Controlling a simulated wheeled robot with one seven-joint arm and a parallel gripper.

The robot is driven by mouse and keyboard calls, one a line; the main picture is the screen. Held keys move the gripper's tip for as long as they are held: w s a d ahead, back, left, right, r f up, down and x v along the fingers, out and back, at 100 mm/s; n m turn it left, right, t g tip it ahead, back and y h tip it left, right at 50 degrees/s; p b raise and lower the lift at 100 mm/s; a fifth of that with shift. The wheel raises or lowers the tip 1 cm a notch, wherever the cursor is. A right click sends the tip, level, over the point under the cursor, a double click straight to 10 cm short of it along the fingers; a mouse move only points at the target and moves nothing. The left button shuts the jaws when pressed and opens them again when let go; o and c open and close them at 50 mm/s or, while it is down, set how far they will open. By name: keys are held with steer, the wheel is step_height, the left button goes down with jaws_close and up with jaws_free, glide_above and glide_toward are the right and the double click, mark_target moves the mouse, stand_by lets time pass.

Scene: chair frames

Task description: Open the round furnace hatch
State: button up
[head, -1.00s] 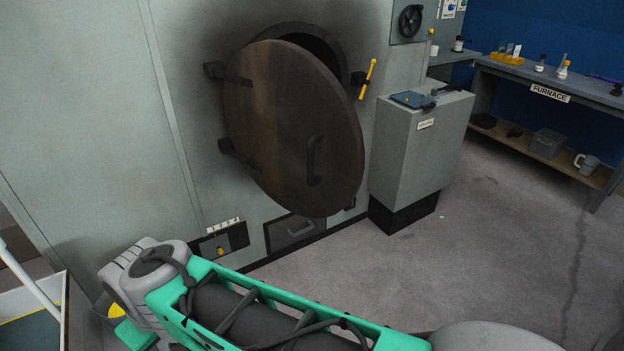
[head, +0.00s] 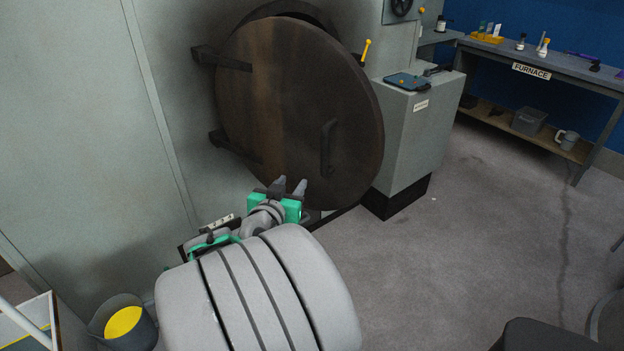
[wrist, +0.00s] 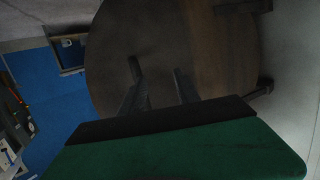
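The round furnace hatch (head: 285,100) is a dark brown disc hinged on its left side, standing partly open with a dark gap behind its upper right edge. Its vertical bar handle (head: 328,148) is on the right part of its face. My gripper (head: 290,185) is below and a little left of the handle, in front of the hatch's lower edge, with its two fingers apart and nothing between them. In the wrist view the hatch (wrist: 150,45) fills the middle, and the handle (wrist: 135,68) shows just beyond the left fingertip; contact does not show.
A grey cabinet (head: 415,140) with a blue clipboard-like item on top stands right of the hatch. A yellow lever (head: 366,50) is near the hatch's right edge. A workbench (head: 550,75) is at the back right. A bucket (head: 122,322) is at lower left.

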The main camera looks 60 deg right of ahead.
mark_target(323, 156)
steer(key=s+d+r+g+h, duration=0.1)
steer(key=s+d+r+h, duration=0.1)
steer(key=s+d+r, duration=0.1)
steer(key=shift+s+d+r+m+h+p, duration=0.25)
steer(key=shift+s+d+m, duration=0.2)
steer(key=shift+s, duration=0.3)
steer(key=d+p, duration=0.1)
steer(key=d, duration=0.1)
steer(key=d+p, duration=0.1)
steer(key=d, duration=0.1)
steer(key=d+p, duration=0.2)
steer(key=d, duration=0.1)
steer(key=shift+w+f, duration=0.15)
steer(key=shift+w, duration=0.25)
steer(key=shift+f, duration=0.1)
steer(key=shift+c, duration=0.9)
steer(key=shift+a, duration=0.2)
steer(key=shift+c, duration=0.8)
jaws_close()
